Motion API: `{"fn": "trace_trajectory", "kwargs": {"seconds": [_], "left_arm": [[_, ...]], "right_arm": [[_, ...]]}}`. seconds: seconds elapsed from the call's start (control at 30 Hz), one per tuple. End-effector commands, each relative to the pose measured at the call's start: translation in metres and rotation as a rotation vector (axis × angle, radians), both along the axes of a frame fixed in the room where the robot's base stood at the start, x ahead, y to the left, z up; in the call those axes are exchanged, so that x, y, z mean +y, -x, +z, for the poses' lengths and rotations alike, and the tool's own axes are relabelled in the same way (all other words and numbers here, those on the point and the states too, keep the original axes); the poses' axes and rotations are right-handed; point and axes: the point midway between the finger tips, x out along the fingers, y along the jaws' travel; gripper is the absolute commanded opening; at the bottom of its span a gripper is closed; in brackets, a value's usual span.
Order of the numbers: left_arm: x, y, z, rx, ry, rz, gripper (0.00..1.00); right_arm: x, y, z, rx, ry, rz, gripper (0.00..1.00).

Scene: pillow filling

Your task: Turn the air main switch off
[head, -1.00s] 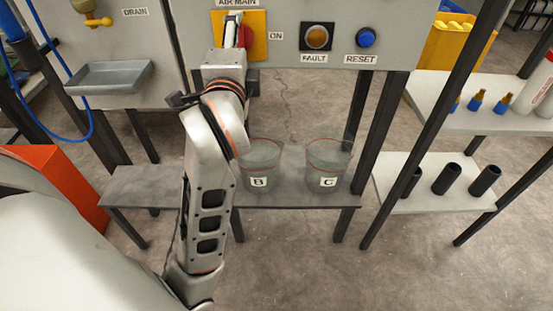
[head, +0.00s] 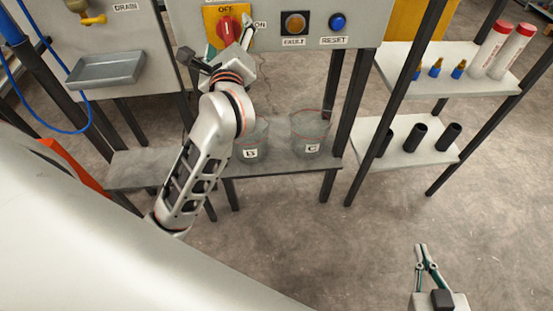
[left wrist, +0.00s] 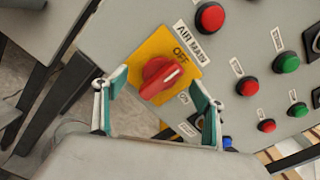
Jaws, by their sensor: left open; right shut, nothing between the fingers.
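The air main switch is a red knob (head: 227,28) on a yellow plate (head: 210,17), on the grey panel in the head view. In the left wrist view the red knob (left wrist: 158,80) is fully visible, with the OFF label (left wrist: 181,53) above and the ON label (left wrist: 184,98) below its right side. Its white mark points to the right, between the two labels. My left gripper (left wrist: 160,92) is open, with its fingers on either side of the knob in the picture; contact is not visible. My right gripper (head: 422,246) is shut and empty over the floor at lower right.
An amber fault lamp (head: 294,23) and a blue reset button (head: 338,21) sit right of the switch. Red and green buttons show beside it in the left wrist view. Below, a shelf (head: 285,165) holds clear buckets B (head: 250,142) and C (head: 311,137). A grey tray (head: 106,69) is at left.

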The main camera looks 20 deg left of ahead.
Motion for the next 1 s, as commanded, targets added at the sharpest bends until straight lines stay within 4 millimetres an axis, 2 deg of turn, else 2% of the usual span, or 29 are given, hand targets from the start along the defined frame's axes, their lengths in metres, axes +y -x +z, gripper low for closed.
{"fn": "trace_trajectory", "kwargs": {"seconds": [0.03, 0.6, 0.7, 1.0], "left_arm": [[0.001, 0.001, 0.008, 0.017, -0.040, 0.001, 0.69], [0.001, 0.000, 0.007, 0.335, -0.551, 0.000, 0.69], [-0.011, 0.016, -0.002, 0.336, -0.546, -0.004, 0.69], [-0.039, 0.063, -0.002, 0.336, -0.544, -0.004, 0.69]], "right_arm": [[0.000, -0.004, 0.017, -0.019, 0.000, 0.000, 0.00], [0.000, -0.021, 0.117, -0.104, 0.000, 0.000, 0.00], [0.000, -0.019, 0.106, -0.098, 0.000, 0.000, 0.00], [0.000, -0.019, 0.100, -0.094, 0.000, 0.000, 0.00]]}}
